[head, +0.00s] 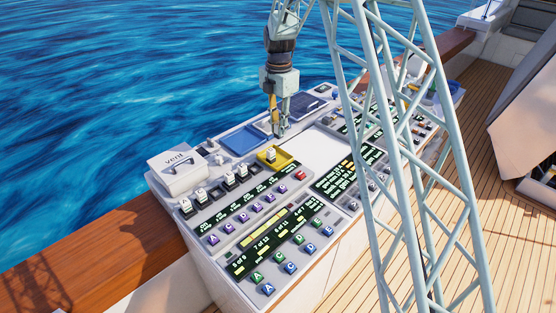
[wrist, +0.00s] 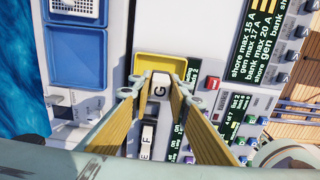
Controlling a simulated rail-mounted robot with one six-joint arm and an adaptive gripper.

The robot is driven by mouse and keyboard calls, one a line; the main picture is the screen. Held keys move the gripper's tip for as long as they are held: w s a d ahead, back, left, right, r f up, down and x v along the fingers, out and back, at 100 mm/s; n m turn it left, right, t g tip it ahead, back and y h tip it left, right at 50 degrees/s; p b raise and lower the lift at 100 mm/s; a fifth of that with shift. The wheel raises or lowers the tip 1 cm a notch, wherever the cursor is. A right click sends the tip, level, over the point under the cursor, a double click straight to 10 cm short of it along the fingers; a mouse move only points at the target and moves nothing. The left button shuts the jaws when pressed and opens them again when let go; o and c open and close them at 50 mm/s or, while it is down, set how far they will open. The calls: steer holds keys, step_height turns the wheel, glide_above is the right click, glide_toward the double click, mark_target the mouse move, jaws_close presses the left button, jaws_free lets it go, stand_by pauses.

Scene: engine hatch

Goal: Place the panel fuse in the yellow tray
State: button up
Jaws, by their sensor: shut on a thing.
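The panel fuse (wrist: 160,87), white with a letter G, is between my fingertips in the wrist view. My gripper (wrist: 161,82) is shut on it, its two yellow-padded fingers on either side. In the head view, my gripper (head: 279,133) points down over the console by the yellow tray (head: 288,160). A white lettered block (head: 270,155) shows at that tray's near left part, seemingly the same fuse. In the wrist view the fuse overlaps the lower edge of the yellow tray (wrist: 160,62); whether it touches the tray is not clear. The rest of the tray floor looks empty.
A row of white fuses (head: 202,195) stands left of the tray, with fuses E and F (wrist: 147,135) nearest. A blue tray (head: 242,140) lies behind. A white vent box (head: 178,170) stands at the left end. A bare white panel (head: 318,152) lies right of the tray.

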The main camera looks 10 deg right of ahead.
steer(key=shift+f, duration=0.1)
stand_by(0.3)
steer(key=shift+f, duration=3)
steer(key=shift+f, duration=1.9)
steer(key=shift+f, duration=0.1)
steer(key=o, duration=0.8)
steer(key=shift+o, duration=0.2)
